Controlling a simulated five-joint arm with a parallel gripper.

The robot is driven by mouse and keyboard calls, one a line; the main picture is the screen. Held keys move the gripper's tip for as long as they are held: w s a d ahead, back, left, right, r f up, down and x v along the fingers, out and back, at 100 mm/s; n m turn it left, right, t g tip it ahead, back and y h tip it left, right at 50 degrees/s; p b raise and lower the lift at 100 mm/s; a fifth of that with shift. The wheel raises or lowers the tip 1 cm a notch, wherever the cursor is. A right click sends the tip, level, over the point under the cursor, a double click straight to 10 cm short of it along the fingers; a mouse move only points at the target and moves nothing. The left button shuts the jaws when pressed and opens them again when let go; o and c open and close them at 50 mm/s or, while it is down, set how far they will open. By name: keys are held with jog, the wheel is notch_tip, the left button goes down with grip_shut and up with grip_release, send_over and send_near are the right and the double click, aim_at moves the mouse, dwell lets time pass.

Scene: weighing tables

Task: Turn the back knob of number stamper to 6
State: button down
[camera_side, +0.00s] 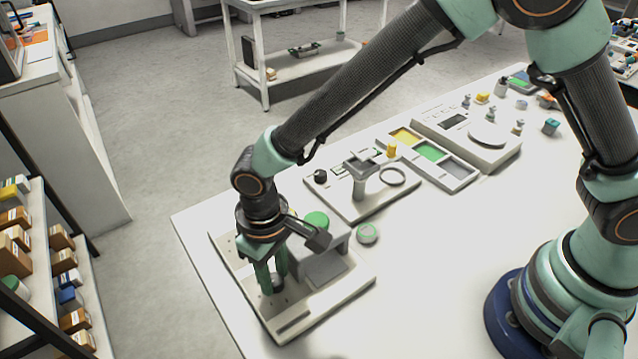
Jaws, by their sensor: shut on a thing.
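The number stamper (352,288), seemingly the pale flat-based device at the table's near left corner, has a grey block with a green round top (316,219). My gripper (271,280) points down over the left part of its base. Its green fingers are shut on a small dark knob (273,288), mostly hidden between them. Whether this is the back knob, and which number it is set to, cannot be read. Any other knob is hidden or too small to tell.
Behind are a device with a post and ring (392,177), a tray with coloured compartments (456,169) and a scale (487,136). The white table's (430,265) front middle is clear. Shelves with boxes stand left.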

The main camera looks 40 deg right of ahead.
aim_at(274, 279)
jog(key=c, duration=0.5)
grip_release()
jog(key=shift+c, duration=0.2)
jog(key=shift+d, duration=0.1)
jog(key=n, duration=1.3)
notch_tip(274, 279, up, 12)
jog(key=d+r+m+t, duration=0.1)
jog(key=d+r+m, duration=0.2)
jog(key=d, duration=0.5)
jog(key=d+r+m+t, duration=0.1)
jog(key=d+r+m, duration=0.2)
jog(key=d+m, duration=0.2)
jog(key=d+r+m+t, duration=0.2)
jog(key=d+r+m, duration=0.2)
jog(key=d, duration=0.6)
jog(key=shift+d+m+y, duration=0.4)
